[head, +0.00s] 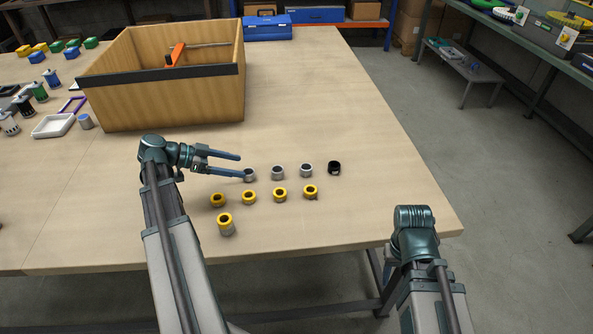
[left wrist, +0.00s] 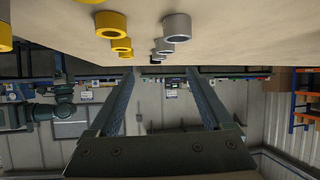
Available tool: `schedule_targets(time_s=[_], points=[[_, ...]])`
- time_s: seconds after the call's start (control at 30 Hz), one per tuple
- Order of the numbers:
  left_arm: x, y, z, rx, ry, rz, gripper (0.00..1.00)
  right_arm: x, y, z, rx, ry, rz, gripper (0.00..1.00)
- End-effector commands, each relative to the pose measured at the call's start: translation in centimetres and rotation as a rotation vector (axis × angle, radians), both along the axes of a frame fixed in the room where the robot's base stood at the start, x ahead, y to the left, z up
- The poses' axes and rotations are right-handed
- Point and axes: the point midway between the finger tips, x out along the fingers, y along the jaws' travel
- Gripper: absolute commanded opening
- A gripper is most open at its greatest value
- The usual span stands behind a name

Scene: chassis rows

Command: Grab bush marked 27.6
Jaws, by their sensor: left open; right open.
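Short ring-shaped bushes stand on the table in rows; no marking such as 27.6 is readable. The back row has a grey bush (head: 249,176), a second grey one (head: 277,173), a third (head: 306,170) and a black one (head: 334,168). The front row has several yellow-topped bushes (head: 280,195), with another (head: 226,226) nearer. My left gripper (head: 241,165) is open and empty, its lower fingertip at or over the leftmost grey bush; contact cannot be told. In the left wrist view, a grey bush (left wrist: 177,29) and yellow bushes (left wrist: 111,25) lie beyond the open fingers. My right gripper's jaws are not visible.
A wooden crate (head: 165,106) with an orange-handled tool stands behind the left gripper.

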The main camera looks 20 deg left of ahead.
Motion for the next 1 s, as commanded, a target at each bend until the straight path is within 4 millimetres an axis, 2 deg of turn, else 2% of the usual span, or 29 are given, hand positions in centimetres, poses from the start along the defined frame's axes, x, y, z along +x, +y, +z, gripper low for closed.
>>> schedule_targets(time_s=[0.03, 0.1, 0.27, 0.37, 0.7, 1.0], points=[[-0.3, 1.0, -0.1, 0.002, -0.027, 0.009, 0.84, 0.0, 0.0, -0.4, 0.0, 0.0, 0.0, 0.5], [-0.6, 1.6, 0.1, 0.006, -0.053, 0.011, 0.84, 0.0, 0.0, -0.5, 0.0, 0.0, 0.0, 0.5], [-0.7, 1.9, 0.3, 0.007, -0.069, 0.012, 0.84, 0.0, 0.0, -0.5, 0.0, 0.0, 0.0, 0.5], [-0.2, 1.3, -0.2, 0.007, -0.068, 0.009, 0.84, 0.0, 0.0, -1.0, 0.0, 0.0, 0.0, 0.5], [3.5, -2.8, -3.0, 0.008, -0.066, 0.008, 0.84, 0.0, 0.0, -3.8, 0.0, 0.0, 0.0, 0.5], [4.6, -3.9, -3.5, 0.007, -0.065, 0.012, 0.84, 0.0, 0.0, -4.2, 0.0, 0.0, 0.0, 0.5]])
